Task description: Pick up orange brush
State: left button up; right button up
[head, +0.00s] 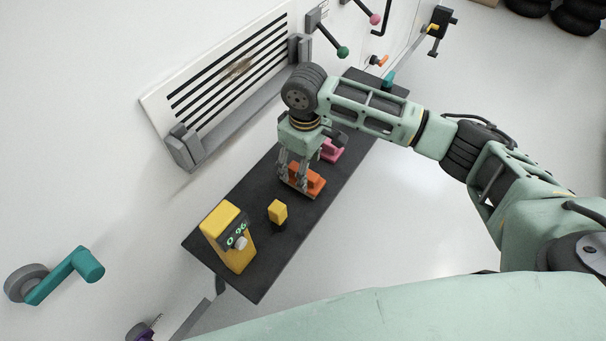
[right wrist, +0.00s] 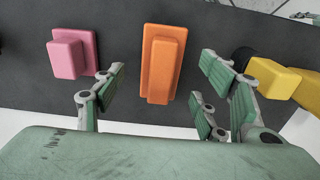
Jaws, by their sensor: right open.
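The orange brush (head: 307,180) lies on the dark shelf (head: 262,270), below my right gripper (head: 294,182). In the right wrist view the orange brush (right wrist: 161,65) shows as a block with a raised handle, between and beyond the fingers of my right gripper (right wrist: 160,95). The fingers are wide apart with a gap on both sides of the brush, and nothing is held. My left gripper is not in view.
A pink brush (right wrist: 73,54) lies beside the orange one. On the other side stand a small yellow block on a black base (head: 278,213) and a yellow device with a display (head: 229,237). A vented wall panel (head: 225,75) rises behind the shelf.

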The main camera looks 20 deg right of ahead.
jog(key=f, duration=0.3)
jog(key=shift+a+f+p, duration=0.2)
jog(key=shift+f+p, duration=0.15)
jog(key=shift+p, duration=0.05)
jog(key=shift+f, duration=0.15)
jog(key=shift+c, duration=0.7)
jog(key=shift+w, duration=0.1)
jog(key=c, duration=1.2)
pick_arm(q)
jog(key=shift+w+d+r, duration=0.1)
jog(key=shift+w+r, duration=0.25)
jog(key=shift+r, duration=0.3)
pick_arm(e)
jog(key=shift+o, duration=0.2)
